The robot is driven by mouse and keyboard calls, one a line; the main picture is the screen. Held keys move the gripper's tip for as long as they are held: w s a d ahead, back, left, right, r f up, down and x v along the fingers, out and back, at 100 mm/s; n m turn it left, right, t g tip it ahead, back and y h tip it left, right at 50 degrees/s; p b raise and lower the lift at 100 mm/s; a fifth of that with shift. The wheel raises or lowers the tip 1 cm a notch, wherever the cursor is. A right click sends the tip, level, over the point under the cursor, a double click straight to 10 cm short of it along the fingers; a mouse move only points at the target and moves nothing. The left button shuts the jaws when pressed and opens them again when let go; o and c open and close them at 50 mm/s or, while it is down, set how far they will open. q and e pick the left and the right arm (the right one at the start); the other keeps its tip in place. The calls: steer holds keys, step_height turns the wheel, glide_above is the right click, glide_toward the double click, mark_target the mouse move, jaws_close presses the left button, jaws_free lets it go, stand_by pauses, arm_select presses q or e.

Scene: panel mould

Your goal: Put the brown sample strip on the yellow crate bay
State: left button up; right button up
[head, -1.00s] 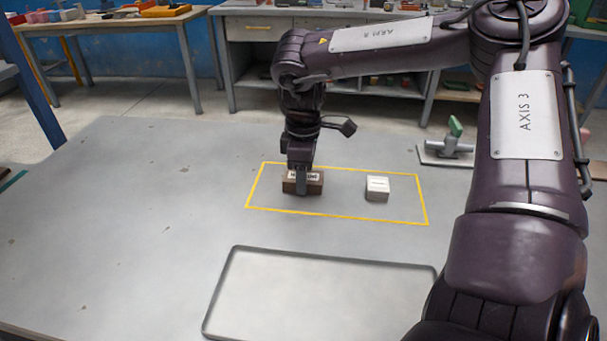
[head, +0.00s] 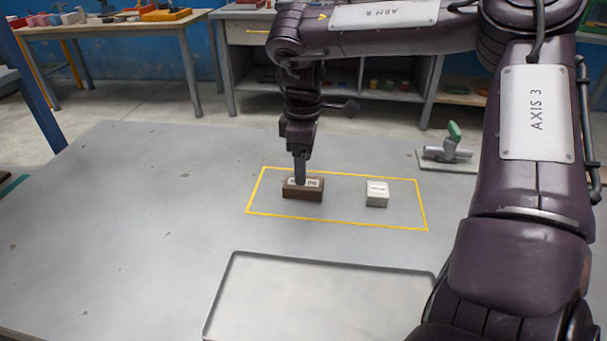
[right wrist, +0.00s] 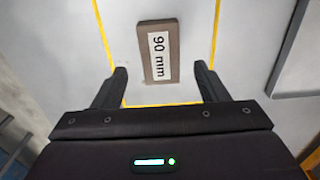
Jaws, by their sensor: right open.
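The brown sample strip (head: 303,194) is a small brown block with a white label, lying inside the left part of the yellow-outlined crate bay (head: 336,221) on the grey table. In the right wrist view its label reads "90 mm" on the brown strip (right wrist: 148,71). My right gripper (head: 300,182) is just above the strip. In the right wrist view the fingers (right wrist: 162,72) are open and apart, with the strip beyond and between their tips, touching neither. My left gripper is not in view.
A white labelled block (head: 377,201) stands in the right part of the yellow outline. A shallow pale tray (head: 318,300) lies at the front. A clamp with a green handle (head: 448,148) is at the back right. The left of the table is clear.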

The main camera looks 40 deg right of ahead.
arm_select(q)
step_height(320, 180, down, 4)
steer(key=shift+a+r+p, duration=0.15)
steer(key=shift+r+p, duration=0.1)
steer(key=shift+p, duration=0.15)
arm_select(e)
step_height(320, 180, up, 7)
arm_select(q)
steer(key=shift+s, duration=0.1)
arm_select(e)
steer(key=shift+f, duration=0.15)
